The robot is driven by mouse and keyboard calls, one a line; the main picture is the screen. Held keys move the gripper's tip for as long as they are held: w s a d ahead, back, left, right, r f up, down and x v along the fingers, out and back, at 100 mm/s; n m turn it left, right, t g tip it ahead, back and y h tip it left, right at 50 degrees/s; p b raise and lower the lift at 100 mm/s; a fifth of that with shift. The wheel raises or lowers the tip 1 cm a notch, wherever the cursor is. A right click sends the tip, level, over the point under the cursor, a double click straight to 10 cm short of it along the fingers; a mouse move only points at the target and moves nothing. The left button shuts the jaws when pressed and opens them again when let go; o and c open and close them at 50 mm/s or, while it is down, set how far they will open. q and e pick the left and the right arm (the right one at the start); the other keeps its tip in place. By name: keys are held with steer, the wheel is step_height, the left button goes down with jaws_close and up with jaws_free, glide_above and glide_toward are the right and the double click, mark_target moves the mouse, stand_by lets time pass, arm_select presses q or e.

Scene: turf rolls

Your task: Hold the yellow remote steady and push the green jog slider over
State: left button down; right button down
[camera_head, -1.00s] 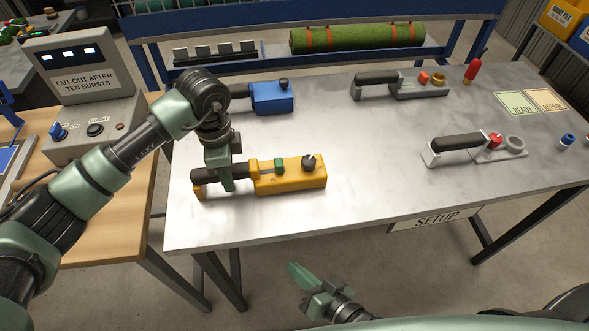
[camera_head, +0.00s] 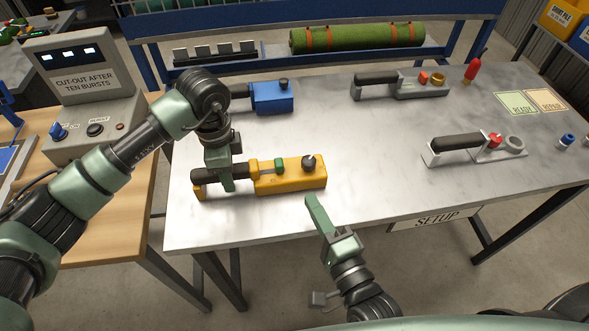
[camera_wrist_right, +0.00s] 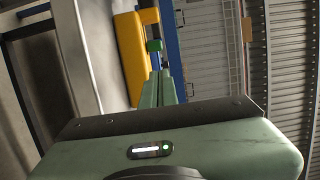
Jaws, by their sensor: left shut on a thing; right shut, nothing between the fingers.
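The yellow remote (camera_head: 306,180) lies on the metal table, its black handle toward the left. It carries a green jog slider (camera_head: 279,166) in a slot and a black knob (camera_head: 309,162) to the right of it. My left gripper (camera_head: 228,178) is shut on the black handle from above. My right gripper (camera_head: 314,205) is shut and empty, in front of the remote's right end and apart from it. In the right wrist view the shut fingers (camera_wrist_right: 164,82) point toward the green slider (camera_wrist_right: 154,45) and the yellow body (camera_wrist_right: 131,55).
A blue remote (camera_head: 271,97) lies behind the yellow one. A grey remote (camera_head: 421,86) and a white-based one (camera_head: 512,146) lie further right. A red pointed item (camera_head: 472,70) stands at the back. The middle of the table (camera_head: 370,140) is clear.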

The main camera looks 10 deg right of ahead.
mark_target(278, 170)
arm_select(q)
steer(key=shift+s+f, duration=0.15)
steer(key=shift+f, duration=0.1)
arm_select(e)
steer(key=x, duration=1)
steer(key=a, duration=0.2)
steer(key=shift+a, duration=0.5)
arm_select(q)
steer(key=shift+s+d, duration=0.1)
steer(key=shift+d, duration=0.1)
arm_select(e)
steer(key=shift+s+a, duration=0.1)
stand_by(1.1)
